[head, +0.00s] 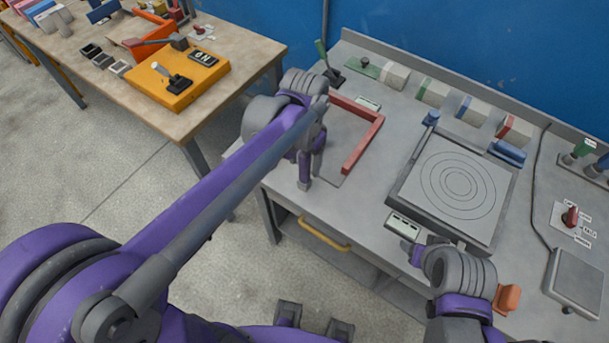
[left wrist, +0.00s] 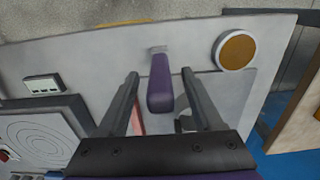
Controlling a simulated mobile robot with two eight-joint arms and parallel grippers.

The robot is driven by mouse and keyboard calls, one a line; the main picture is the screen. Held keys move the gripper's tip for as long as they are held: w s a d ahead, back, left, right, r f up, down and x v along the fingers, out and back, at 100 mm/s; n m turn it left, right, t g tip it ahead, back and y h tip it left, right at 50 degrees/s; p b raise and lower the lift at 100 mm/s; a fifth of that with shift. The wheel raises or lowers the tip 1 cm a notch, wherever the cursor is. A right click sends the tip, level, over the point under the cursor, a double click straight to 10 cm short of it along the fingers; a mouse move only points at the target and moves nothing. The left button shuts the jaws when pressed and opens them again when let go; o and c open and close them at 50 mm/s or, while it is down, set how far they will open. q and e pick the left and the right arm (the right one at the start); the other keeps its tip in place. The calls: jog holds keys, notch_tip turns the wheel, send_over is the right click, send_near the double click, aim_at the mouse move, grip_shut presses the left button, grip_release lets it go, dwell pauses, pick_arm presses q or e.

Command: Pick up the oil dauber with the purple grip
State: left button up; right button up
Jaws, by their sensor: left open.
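The oil dauber with the purple grip (left wrist: 160,85) shows in the left wrist view, its grip pointing toward the camera and a small pale part at its far end. My left gripper (left wrist: 161,76) is open, with one finger on each side of the grip and a visible gap to both. In the head view my left gripper (head: 308,172) is over the left front part of the grey bench (head: 370,215); my arm hides much there, and I cannot clearly make out the dauber. My right gripper (head: 425,255) is by the bench's front edge, partly hidden by its wrist.
A red angled frame (head: 366,146) lies close to my left gripper. A plate with rings (head: 458,182) lies right of it. A round dish with an orange-brown top (left wrist: 236,50) is near the dauber. Several blocks line the bench's back. A wooden table (head: 130,62) stands left.

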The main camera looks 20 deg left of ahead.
pick_arm(q)
jog(key=shift+f, duration=0.65)
grip_shut()
notch_tip(320, 180, up, 10)
jog(key=shift+r, duration=0.1)
dwell(0.4)
